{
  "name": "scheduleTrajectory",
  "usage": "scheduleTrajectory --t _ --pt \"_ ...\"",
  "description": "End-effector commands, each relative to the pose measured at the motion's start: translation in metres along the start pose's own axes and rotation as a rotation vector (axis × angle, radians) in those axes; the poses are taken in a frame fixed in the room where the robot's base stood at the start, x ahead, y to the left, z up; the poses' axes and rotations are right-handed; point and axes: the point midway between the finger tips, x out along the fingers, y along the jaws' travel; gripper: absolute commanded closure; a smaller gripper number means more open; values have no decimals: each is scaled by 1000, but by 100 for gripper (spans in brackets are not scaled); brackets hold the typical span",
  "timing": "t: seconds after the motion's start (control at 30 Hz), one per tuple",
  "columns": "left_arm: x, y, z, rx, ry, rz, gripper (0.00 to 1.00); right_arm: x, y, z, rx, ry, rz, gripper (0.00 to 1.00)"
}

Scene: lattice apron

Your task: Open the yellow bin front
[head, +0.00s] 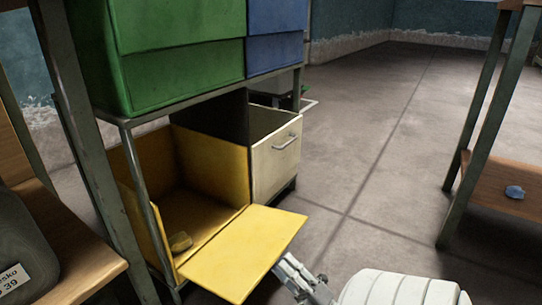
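The yellow bin (215,162) stands low in a metal frame, under the green and blue bins. Its yellow front panel (245,254) is swung down and out, lying nearly flat, so the inside of the bin shows. My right gripper (289,268) is at the panel's right edge, low in the picture. I cannot tell whether it touches the panel, and its finger gap is not clear. My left gripper is not in view.
A cream cabinet with a handle (277,155) stands just right of the yellow bin. Green bins (180,80) and blue bins (275,50) sit above. A wooden bench (75,260) is at left. A table (510,185) is at right. Floor between is clear.

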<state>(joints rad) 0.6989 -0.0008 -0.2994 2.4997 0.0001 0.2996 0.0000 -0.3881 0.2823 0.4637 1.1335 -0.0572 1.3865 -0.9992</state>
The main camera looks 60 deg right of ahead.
Motion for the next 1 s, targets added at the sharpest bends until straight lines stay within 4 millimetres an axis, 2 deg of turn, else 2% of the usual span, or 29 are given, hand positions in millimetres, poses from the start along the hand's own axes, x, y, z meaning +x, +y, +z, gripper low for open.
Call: scheduleTrajectory --t 0.03,0.2,0.43,0.8,0.93,1.0 --pt "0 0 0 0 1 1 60 -12 7 -1 0 0 -3 81" --pt "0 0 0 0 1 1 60 -43 29 -1 0 -1 -3 81" --pt "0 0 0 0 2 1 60 -67 46 -1 0 0 -2 81" --pt "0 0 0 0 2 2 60 -72 50 -1 0 1 0 81" --pt "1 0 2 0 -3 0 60 -67 52 -4 11 5 4 96" --pt "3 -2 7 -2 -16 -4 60 -54 57 -10 40 15 15 100"
